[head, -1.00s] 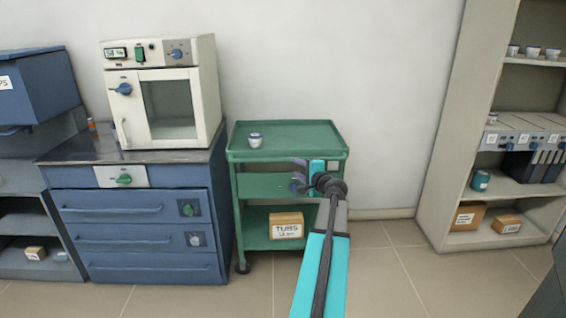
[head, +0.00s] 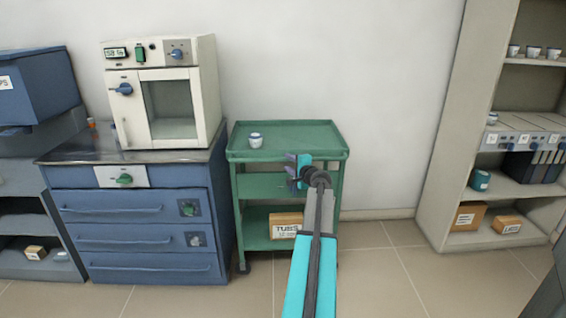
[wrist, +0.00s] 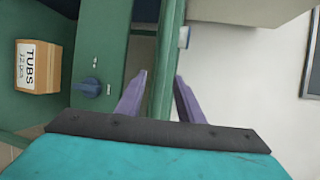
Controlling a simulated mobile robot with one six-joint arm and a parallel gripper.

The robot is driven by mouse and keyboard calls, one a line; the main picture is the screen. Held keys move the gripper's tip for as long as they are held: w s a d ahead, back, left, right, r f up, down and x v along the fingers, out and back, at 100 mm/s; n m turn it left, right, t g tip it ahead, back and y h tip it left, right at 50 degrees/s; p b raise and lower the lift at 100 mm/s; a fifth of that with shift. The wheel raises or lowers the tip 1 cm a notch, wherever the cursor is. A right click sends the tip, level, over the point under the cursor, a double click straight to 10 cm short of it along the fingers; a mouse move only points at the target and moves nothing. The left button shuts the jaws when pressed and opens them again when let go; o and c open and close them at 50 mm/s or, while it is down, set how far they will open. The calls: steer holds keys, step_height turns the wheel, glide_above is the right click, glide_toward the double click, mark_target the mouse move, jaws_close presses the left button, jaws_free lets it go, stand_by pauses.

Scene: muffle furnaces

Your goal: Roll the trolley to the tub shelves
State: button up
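The green trolley (head: 240,152) stands against the wall, right of the blue drawer cabinet. It carries a small white-and-blue tub (head: 255,141) on its top tray and a box labelled TUBS (head: 284,226) on its lower shelf. The tub shelves (head: 436,205) are the beige unit at the right, with several tubs on an upper board. My gripper (head: 292,171) is in front of the trolley near its front edge. In the wrist view my gripper (wrist: 161,76) is open, its purple fingers either side of the trolley's green rim (wrist: 166,55). I cannot tell whether they touch it.
A muffle furnace (head: 168,140) sits on the blue drawer cabinet (head: 135,215) close to the trolley's left side. Bare tiled floor (head: 372,250) lies between the trolley and the shelves. Boxes (head: 468,216) sit on the shelves' lowest board.

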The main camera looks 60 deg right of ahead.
mark_target(285, 161)
steer(key=shift+x, duration=2.5)
